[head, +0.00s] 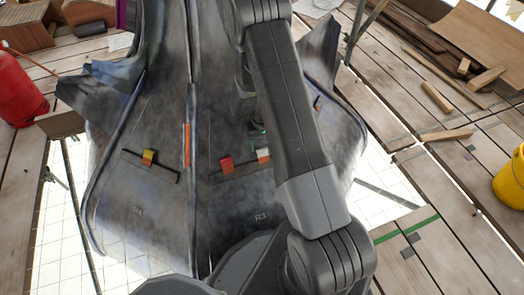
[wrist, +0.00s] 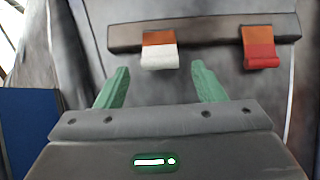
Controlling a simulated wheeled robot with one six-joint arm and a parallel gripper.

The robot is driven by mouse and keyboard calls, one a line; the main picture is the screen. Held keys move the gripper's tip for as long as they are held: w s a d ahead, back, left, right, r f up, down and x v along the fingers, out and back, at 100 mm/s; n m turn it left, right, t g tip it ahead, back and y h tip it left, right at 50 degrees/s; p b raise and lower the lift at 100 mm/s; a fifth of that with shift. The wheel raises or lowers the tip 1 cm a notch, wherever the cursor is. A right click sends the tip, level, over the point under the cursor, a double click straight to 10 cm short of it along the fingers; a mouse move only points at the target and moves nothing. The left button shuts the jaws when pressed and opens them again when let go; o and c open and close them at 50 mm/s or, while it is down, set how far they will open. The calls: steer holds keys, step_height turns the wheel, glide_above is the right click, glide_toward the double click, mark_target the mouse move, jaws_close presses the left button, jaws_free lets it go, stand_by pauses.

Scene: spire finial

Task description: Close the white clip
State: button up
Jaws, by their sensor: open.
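The white clip (wrist: 159,56) shows in the wrist view below an orange part, on a dark grey bar (wrist: 205,33). In the head view the white clip (head: 263,157) sits just left of my arm, at the right end of the bar above the R3 mark. My gripper (wrist: 160,84) is open and empty in the wrist view. Its two green fingers stand apart, one on each side of the clip's line and below it in the picture, with no visible touch. In the head view my arm mostly hides my gripper.
A red clip (wrist: 261,50) sits on the same bar, right of the white one in the wrist view. Another bar with an orange clip (head: 148,157) is on the left panel. Grey finial panels surround the bars. A red cylinder (head: 17,90) and yellow container (head: 510,180) stand on planks.

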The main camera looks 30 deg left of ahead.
mark_target(262, 149)
steer(key=shift+f+b, duration=0.3)
steer(key=shift+f, duration=1.4)
steer(key=c, duration=1)
steer(key=shift+w+a+g+h+p, duration=0.2)
steer(key=shift+a+g+h+p, duration=0.1)
steer(key=shift+h+p, duration=0.1)
steer(key=shift+w+a+f+g+h, duration=0.35)
steer(key=shift+f+g+h, duration=0.1)
steer(key=shift+g+h, duration=0.3)
steer(key=o, duration=1)
steer(key=shift+p, duration=0.3)
steer(key=p+v, duration=0.3)
steer(key=v, duration=1)
steer(key=shift+a+r, duration=0.2)
steer(key=shift+r, duration=0.2)
